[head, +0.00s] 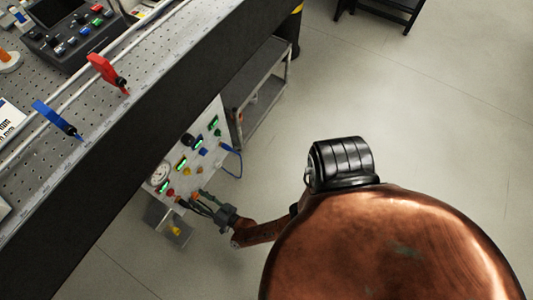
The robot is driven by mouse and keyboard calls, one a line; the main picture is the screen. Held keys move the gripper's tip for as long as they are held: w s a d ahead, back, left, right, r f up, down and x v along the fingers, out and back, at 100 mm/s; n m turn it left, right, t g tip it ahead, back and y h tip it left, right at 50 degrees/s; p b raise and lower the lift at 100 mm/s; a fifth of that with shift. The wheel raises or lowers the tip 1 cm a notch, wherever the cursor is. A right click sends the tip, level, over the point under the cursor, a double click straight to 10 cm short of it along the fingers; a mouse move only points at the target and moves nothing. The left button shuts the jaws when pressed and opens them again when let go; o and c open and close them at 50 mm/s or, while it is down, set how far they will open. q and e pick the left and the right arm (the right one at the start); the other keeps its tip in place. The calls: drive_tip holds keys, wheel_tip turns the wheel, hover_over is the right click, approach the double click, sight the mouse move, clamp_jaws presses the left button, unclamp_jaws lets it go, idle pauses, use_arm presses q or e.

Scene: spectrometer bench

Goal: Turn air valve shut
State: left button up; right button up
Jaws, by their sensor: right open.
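A pale control panel (213,142) stands below the bench edge. It carries a round white gauge (160,174), several green-lit displays and small coloured knobs. A small red knob (171,192) sits below the gauge, close to my right gripper. I cannot tell for sure which fitting is the air valve. My right gripper (196,200) is open at the panel's lower part, its fingers pointing at the panel face. Whether a finger touches a fitting is too small to tell. My left gripper is not in view.
The perforated bench top (60,165) fills the left, with a red holder (103,70), a blue holder (57,118) and a control box (75,35). A grey cart (262,90) stands beyond the panel. A blue cable (235,160) hangs off the panel. The floor (440,120) at right is clear.

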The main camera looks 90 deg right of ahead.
drive_tip(key=s+a+r+m+g+y+p, duration=0.1)
drive_tip(key=s+a+r+y+p, duration=0.1)
drive_tip(key=s+a+y+p, duration=0.35)
drive_tip(key=s+a+r+m+y+p, duration=0.1)
drive_tip(key=s+a+r+y+p, duration=0.1)
drive_tip(key=s+p, duration=0.6)
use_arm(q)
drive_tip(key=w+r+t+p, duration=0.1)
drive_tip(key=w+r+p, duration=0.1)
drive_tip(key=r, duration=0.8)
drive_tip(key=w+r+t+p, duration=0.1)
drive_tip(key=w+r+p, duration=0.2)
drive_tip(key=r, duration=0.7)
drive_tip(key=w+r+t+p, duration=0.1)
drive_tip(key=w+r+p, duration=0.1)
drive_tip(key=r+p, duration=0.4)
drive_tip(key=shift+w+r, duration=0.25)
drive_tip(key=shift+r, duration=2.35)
use_arm(e)
drive_tip(key=s+f+n+g+y, duration=0.2)
drive_tip(key=s+n+g, duration=0.4)
drive_tip(key=s, duration=1.5)
drive_tip(key=shift+s+f+n+g+y, duration=0.2)
drive_tip(key=shift+n+g+y, duration=0.25)
drive_tip(key=shift+n, duration=1.35)
